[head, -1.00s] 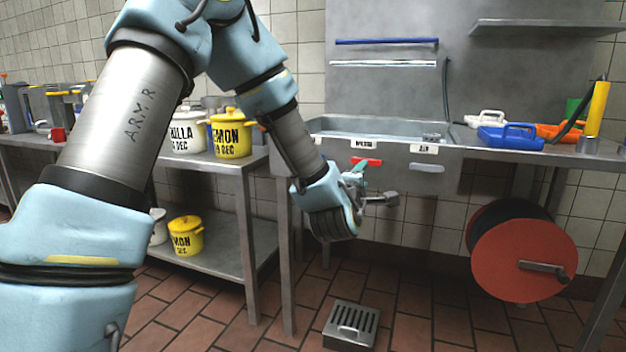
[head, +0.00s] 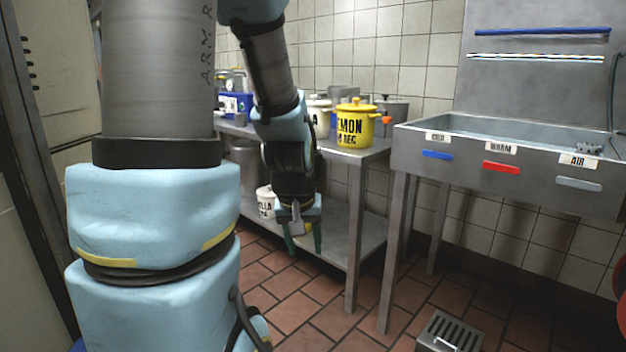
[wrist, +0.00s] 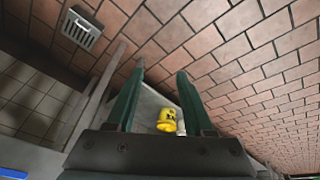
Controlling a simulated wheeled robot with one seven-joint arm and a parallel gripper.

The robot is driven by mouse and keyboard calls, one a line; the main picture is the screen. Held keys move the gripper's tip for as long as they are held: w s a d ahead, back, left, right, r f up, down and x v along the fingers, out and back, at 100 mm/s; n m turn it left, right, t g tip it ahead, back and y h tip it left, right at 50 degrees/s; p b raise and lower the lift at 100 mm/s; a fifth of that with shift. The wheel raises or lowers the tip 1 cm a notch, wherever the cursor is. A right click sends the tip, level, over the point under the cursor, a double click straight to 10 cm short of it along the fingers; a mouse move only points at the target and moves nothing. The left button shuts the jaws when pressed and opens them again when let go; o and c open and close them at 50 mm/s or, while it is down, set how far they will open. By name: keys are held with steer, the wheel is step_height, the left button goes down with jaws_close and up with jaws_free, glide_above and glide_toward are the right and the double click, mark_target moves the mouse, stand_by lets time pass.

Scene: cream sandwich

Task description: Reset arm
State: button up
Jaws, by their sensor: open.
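My arm fills the left of the head view, and its blue and grey links reach down toward the lower shelf. My gripper (head: 303,240) points downward in front of the steel table, with its green fingers apart. In the wrist view, my gripper (wrist: 158,95) shows two dark green fingers spread wide with nothing held between them. A yellow pot (wrist: 167,121) is visible beyond the fingers, on the lower shelf, apart from them.
A steel table (head: 365,155) holds a yellow LEMON pot (head: 355,124). A white pot (head: 265,203) sits on the lower shelf. A sink (head: 500,150) with COLD, WARM and AIR levers stands to the right. A floor drain (head: 450,333) lies in front of open tiled floor.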

steer(key=s+a+g, duration=0.2)
steer(key=s+a, duration=0.3)
steer(key=a, duration=0.1)
step_height(320, 180, up, 26)
steer(key=d+p, duration=0.1)
steer(key=p, duration=2.4)
steer(key=shift+f+m+y, duration=0.25)
steer(key=shift+m+y, duration=0.15)
